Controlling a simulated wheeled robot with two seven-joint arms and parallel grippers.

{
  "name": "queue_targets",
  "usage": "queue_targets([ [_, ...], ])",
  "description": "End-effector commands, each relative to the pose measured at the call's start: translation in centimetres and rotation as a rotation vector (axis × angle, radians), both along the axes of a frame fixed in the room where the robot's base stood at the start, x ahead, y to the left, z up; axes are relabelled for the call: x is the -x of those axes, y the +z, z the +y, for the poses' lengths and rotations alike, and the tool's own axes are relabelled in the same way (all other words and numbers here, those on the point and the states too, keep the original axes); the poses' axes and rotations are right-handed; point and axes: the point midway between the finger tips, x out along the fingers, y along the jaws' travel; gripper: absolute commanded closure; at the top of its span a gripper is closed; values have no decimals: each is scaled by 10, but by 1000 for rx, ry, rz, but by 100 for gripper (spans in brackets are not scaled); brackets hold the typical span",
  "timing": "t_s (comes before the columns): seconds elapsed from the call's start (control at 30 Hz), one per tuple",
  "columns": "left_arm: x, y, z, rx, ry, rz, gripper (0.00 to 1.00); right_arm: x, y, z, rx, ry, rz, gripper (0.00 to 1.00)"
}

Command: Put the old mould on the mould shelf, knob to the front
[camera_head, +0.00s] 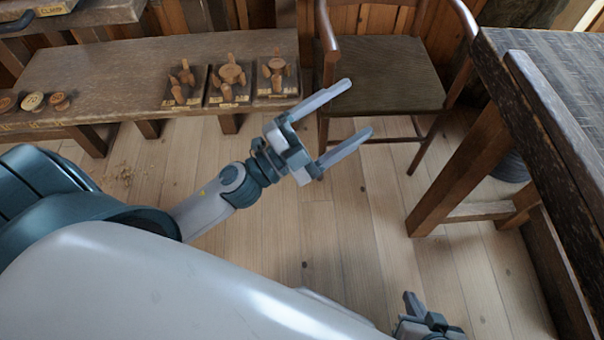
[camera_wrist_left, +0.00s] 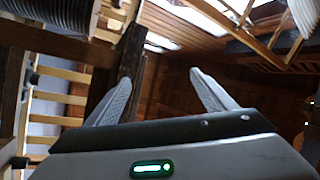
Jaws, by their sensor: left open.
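I cannot make out an old mould or a mould shelf for certain in either view. My left gripper (camera_head: 357,108) is open and empty above the floor, in front of the chair. Its two fingers point up and to the right in the head view. In the left wrist view the same gripper (camera_wrist_left: 160,82) shows both fingers spread with nothing between them. My right gripper (camera_head: 425,312) shows only in part at the bottom edge of the head view, and its jaws are unclear.
A low wooden bench (camera_head: 110,75) at upper left bears turned wooden pieces on dark labelled boards (camera_head: 229,86) and several small round pieces (camera_head: 33,101). A wooden armchair (camera_head: 385,75) stands at upper middle. A dark table (camera_head: 545,75) is at right.

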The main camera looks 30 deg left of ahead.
Motion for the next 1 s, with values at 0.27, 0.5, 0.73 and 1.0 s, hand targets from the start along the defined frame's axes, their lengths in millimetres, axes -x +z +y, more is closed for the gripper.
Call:
queue_targets([
  [0.27, 21, -130, 58, 418, 382, 632, 23, 0, 0, 0, 0, 0, 0, 100],
  [0.5, 117, -249, 30, 576, 505, 1228, 23, 0, 0, 0, 0, 0, -1, 100],
  [0.73, 173, -281, 0, 608, 489, 1487, 23, 0, 0, 0, 0, 0, -1, 100],
  [1.0, 177, -282, -2, 607, 486, 1503, 23, 0, 0, 0, 0, 0, -1, 100],
])
